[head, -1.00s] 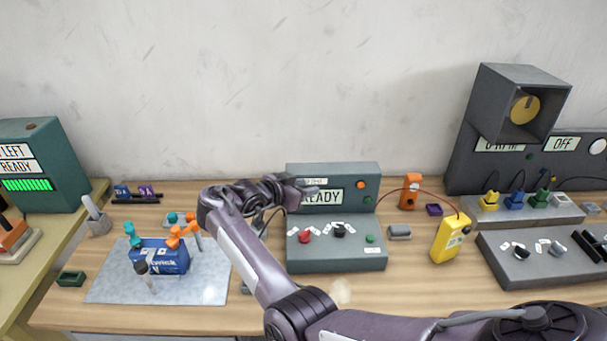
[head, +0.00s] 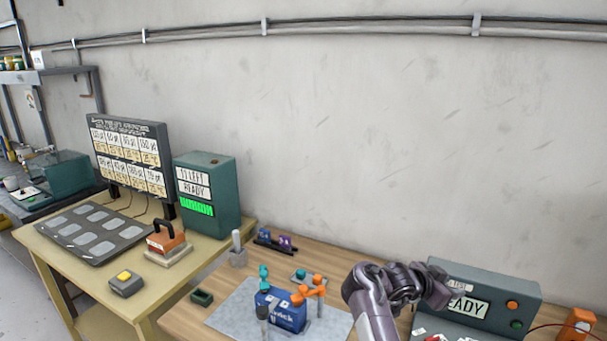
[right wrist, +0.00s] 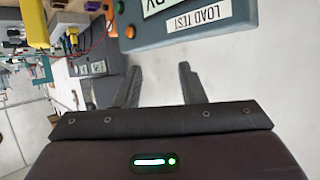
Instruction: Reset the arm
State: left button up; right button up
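My right arm, purple and grey, comes in at the bottom right of the head view and bends at the elbow. Its gripper (head: 450,286) is in front of the grey-green box with the READY display (head: 482,290); part of that box is hidden behind it. In the right wrist view the two dark fingers of the right gripper (right wrist: 160,84) stand apart with nothing between them. The same box (right wrist: 195,18), marked LOAD TEST, lies beyond the fingertips. My left gripper is in neither view.
A blue block with orange and teal parts (head: 284,312) sits on a grey mat (head: 228,312).

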jog(key=s+a+f+n+t+y, duration=0.5)
jog(key=s+a+f+n+y, duration=0.15)
jog(key=f+n+y, duration=0.2)
jog(key=s+a+n+g+y, duration=0.2)
jog(key=s+a+n+g, duration=0.3)
jog(key=s, duration=0.7)
jog(key=s+a+n+y, duration=0.25)
jog(key=s+a, duration=0.55)
jog(key=s, duration=0.4)
notch_tip(320, 180, down, 38)
jog(key=s+n+g+b, duration=0.1)
jog(key=s+g+b, duration=0.15)
jog(key=b, duration=0.35)
jog(key=s+d+f+b, duration=0.1)
jog(key=s+f+b, duration=0.1)
jog(key=s+f, duration=0.7)
jog(key=s+d+f+b, duration=0.2)
jog(key=s+f, duration=0.8)
jog(key=f, duration=0.1)
jog(key=shift+s+d+f+h, duration=0.25)
jog(key=shift+d+f+h, duration=0.05)
jog(key=shift+f, duration=0.1)
